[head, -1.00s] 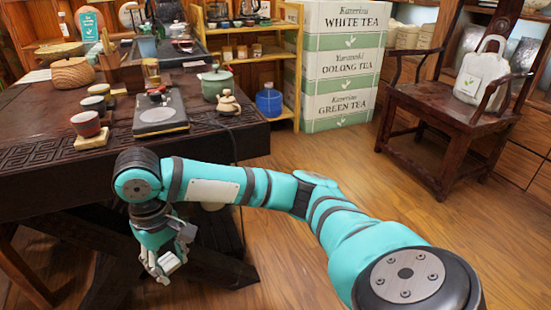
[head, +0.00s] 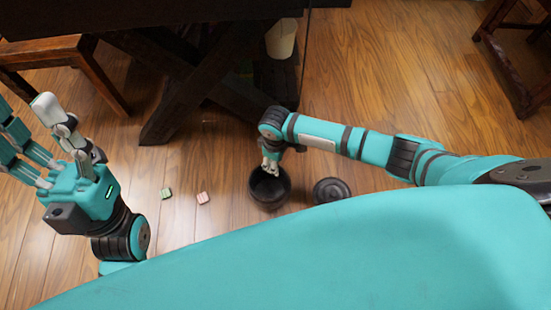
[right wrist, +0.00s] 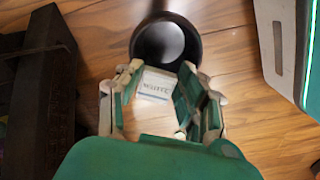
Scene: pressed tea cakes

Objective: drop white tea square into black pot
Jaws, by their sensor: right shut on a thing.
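The white tea square (right wrist: 155,84) is between the fingers of my right gripper (right wrist: 157,90) in the right wrist view, its lettering blurred. The black pot (right wrist: 138,40) lies just beyond the fingertips there, its mouth open. In the head view my right gripper (head: 270,168) points down over the back part of the black pot (head: 270,203), which stands upright on the floor. The square is hard to make out there. My left gripper (head: 40,135) is at the left, fingers spread and empty, away from the pot.
A black lid (head: 331,191) lies on the floor right of the pot. A green square (head: 166,193) and a pink square (head: 203,198) lie left of it. Dark table legs (head: 180,95) and a pale container (head: 281,40) stand behind.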

